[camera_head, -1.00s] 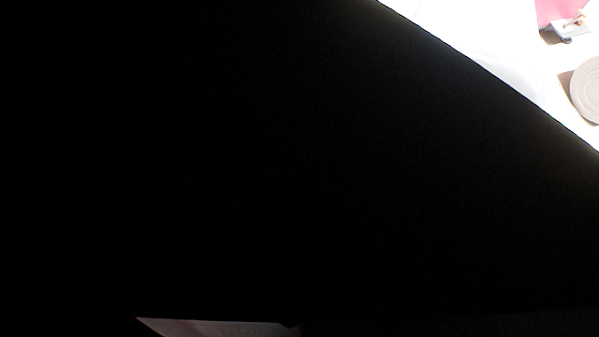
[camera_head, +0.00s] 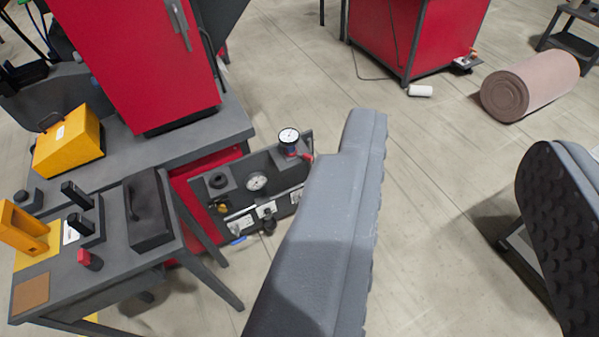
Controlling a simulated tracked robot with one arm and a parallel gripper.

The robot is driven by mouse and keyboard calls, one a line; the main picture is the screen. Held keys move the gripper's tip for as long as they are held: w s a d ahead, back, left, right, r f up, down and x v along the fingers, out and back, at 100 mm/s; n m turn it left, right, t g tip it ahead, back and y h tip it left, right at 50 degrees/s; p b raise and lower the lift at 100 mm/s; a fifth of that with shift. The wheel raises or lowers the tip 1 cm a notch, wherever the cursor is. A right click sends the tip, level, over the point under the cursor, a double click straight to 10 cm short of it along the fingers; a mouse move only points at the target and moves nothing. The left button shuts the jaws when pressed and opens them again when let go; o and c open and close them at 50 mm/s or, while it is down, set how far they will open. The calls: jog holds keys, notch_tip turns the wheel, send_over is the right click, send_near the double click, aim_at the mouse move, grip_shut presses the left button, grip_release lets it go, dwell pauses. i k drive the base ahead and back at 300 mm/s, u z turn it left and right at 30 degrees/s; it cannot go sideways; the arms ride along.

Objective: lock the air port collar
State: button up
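A dark panel (camera_head: 282,160) with round gauges and fittings stands left of centre, beside the grey workbench. A black-and-white dial (camera_head: 289,136) sits on its top edge, and a white-faced gauge (camera_head: 257,181) is on its front. A dark round fitting (camera_head: 218,181) is at its left end, and a small blue part (camera_head: 238,240) shows below. I cannot tell which fitting is the air port collar. My gripper (camera_head: 455,135) is open and empty, its grey fingers wide apart. The left finger overlaps the panel's right end in the picture and hides part of it.
The floor between my fingers is clear.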

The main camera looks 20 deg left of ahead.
aim_at(306, 156)
jog(key=u, duration=0.5)
jog(key=i, duration=1)
jog(key=z, duration=0.05)
jog(key=k, duration=0.6)
jog(key=z, duration=0.65)
jog(key=i, duration=1.7)
jog(key=u, duration=0.5)
